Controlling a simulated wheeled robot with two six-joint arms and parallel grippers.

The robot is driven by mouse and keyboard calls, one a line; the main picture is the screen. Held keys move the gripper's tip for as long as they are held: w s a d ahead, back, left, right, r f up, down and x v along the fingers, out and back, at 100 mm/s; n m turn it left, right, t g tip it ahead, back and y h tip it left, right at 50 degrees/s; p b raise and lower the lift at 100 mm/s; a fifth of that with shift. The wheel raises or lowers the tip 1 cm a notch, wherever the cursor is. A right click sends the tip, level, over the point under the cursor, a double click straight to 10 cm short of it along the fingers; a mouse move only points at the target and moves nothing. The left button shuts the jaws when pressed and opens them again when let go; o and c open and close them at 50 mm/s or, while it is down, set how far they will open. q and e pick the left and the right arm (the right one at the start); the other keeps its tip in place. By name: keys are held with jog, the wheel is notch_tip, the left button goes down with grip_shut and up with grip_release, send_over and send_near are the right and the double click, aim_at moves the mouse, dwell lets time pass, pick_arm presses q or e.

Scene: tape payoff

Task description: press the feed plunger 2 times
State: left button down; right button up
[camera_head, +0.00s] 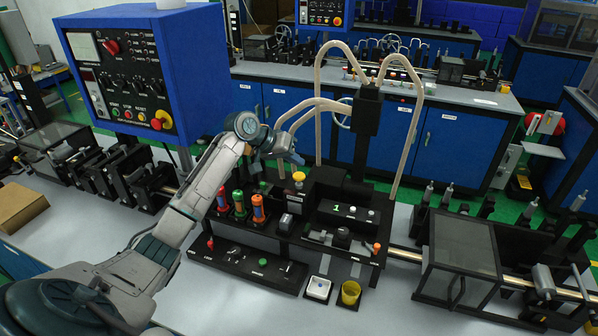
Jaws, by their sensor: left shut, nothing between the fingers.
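A yellow-capped knob (298,177), which looks like the feed plunger, stands upright at the back left of the black tape machine (325,215) on the grey bench. My left arm reaches in from the left, and my left gripper (292,158) is above the yellow cap. The gripper is shut and empty. A small gap seems to show between fingers and cap, though contact is hard to judge at this size. A small green mark, perhaps a digit, shows on the machine's top (336,207). My right gripper is not in view.
Red, green and orange cylinders (239,203) stand left of the knob. Beige curved tubes (318,110) rise behind it. A blue control box (187,70) stands at the upper left. The front bench (230,300) is clear.

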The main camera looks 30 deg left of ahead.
aim_at(295, 175)
pick_arm(q)
jog(key=shift+r+p, duration=1.3)
jog(key=shift+r, duration=0.65)
jog(key=shift+f, duration=0.1)
dwell(0.9)
